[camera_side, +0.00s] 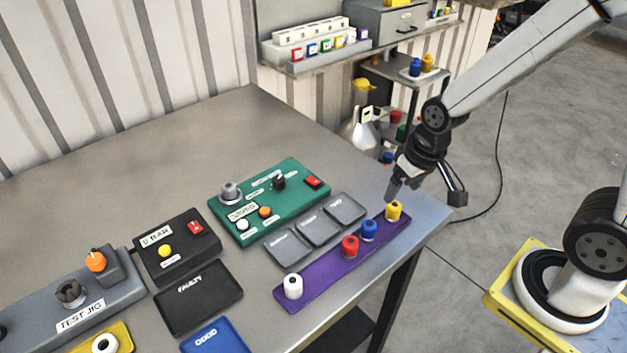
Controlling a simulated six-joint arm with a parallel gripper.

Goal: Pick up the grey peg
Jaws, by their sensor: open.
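A grey cylindrical piece (229,193) stands upright at the left back corner of the green panel (280,222); it looks like the grey peg, seated in a round mount. The purple strip (322,271) holds a white peg (292,286), a red peg (350,247), a blue peg (369,230) and a yellow peg (394,211), with a wider gap between white and red. My gripper (424,193) is open and empty at the right end of the strip, close to the yellow peg, well right of the grey piece. Whether a finger touches the yellow peg is unclear.
Grey tiles (317,229) lie between the panel and the strip. A black box (177,246), black tray (198,298), blue tray (214,338) and grey test jig (80,314) with an orange knob stand at left. The back of the table is clear.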

